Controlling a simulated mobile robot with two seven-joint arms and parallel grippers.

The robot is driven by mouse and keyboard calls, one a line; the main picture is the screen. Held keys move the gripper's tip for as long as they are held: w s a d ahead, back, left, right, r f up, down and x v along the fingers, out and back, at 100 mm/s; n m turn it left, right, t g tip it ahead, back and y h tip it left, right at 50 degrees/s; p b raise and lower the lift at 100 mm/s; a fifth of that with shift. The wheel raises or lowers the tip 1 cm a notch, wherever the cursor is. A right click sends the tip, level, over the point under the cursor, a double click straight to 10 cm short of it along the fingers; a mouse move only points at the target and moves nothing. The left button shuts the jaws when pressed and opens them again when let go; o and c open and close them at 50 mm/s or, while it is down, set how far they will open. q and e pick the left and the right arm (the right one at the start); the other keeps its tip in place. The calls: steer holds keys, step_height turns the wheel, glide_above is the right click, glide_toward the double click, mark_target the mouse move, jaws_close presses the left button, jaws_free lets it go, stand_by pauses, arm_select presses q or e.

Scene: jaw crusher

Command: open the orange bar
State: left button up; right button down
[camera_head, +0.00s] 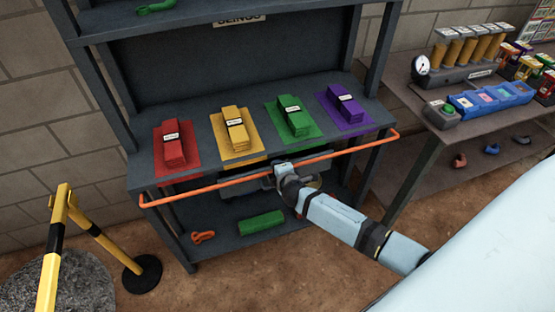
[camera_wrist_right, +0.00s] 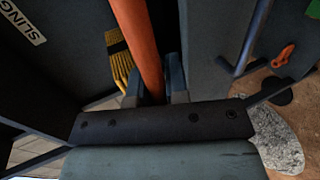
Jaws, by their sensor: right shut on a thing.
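The orange bar (camera_head: 222,181) runs across the front of the dark shelf rack, just below the shelf that bears the folded slings. Both its ends meet the rack's sides. My right gripper (camera_head: 281,175) is shut on the bar near its middle. In the right wrist view the bar (camera_wrist_right: 139,45) passes between the two fingers of the gripper (camera_wrist_right: 160,92). The gripper hides a short piece of the bar. My left gripper is in neither view.
Red (camera_head: 172,148), yellow (camera_head: 236,131), green (camera_head: 293,117) and purple (camera_head: 343,103) slings lie on the shelf (camera_head: 204,120) behind the bar. A side table (camera_head: 424,138) stands at right. A yellow-black barrier post (camera_head: 51,250) stands at left. Bare ground lies in front.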

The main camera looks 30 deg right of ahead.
steer(key=shift+r, duration=0.1)
steer(key=c, duration=1.1)
jaws_free()
steer(key=v, duration=1.3)
steer(key=shift+s+a+r, duration=0.1)
steer(key=shift+s, duration=0.2)
